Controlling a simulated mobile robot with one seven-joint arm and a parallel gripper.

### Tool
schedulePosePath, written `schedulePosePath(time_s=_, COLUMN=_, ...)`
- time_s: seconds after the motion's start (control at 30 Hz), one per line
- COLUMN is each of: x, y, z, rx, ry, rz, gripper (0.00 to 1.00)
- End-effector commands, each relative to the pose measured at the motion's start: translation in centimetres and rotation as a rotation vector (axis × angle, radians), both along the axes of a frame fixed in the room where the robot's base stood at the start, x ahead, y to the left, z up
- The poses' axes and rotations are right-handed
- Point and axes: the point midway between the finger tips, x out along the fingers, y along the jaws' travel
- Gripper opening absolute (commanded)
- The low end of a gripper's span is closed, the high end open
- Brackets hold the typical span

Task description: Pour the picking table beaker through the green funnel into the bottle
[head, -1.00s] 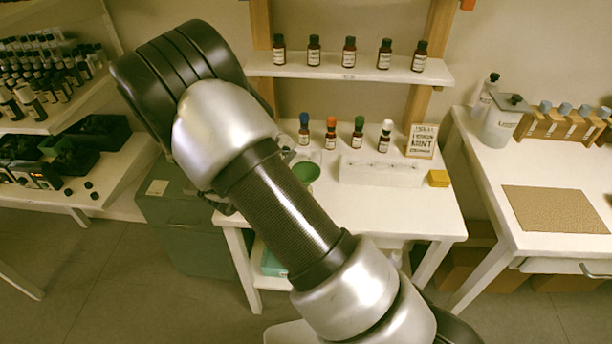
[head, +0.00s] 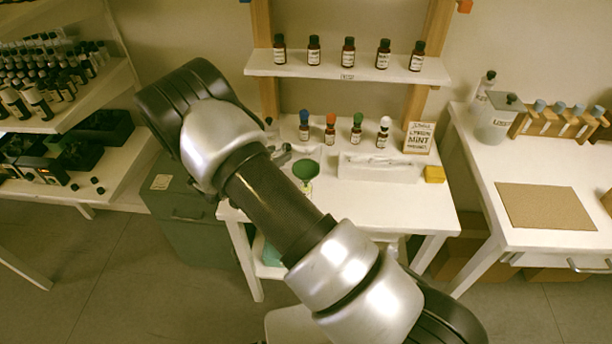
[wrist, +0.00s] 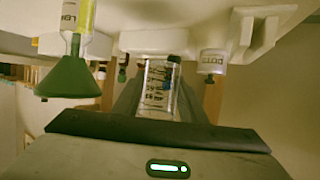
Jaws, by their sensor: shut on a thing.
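The green funnel (head: 305,169) sits mouth up on a small bottle (head: 306,187) on the white middle table. In the wrist view, which looks upside down, the funnel (wrist: 68,78) and the labelled bottle (wrist: 77,16) with yellowish contents are at the upper left. My gripper (wrist: 160,98) is shut on a clear beaker (wrist: 158,78) with dark markings, to one side of the funnel and apart from it. In the head view my arm mostly hides the gripper and beaker. I cannot tell how full the beaker is.
Several capped bottles (head: 331,131) stand behind the white rack (head: 380,168). A mint sign (head: 418,137) and a yellow block (head: 434,174) are at the right. A shelf (head: 350,68) of bottles hangs above. The table's front right is clear.

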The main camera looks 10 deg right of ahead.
Motion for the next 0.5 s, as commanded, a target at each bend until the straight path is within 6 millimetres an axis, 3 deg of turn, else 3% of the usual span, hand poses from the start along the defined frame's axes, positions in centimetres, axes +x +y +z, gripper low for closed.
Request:
schedulePosePath(time_s=0.27, x=0.1, y=0.1, z=0.0, rx=-0.003, ry=0.004, rz=0.001, gripper=0.15)
schedulePosePath(time_s=0.5, x=1.1, y=0.9, z=1.5, rx=0.0, ry=0.0, rz=0.001, gripper=0.15)
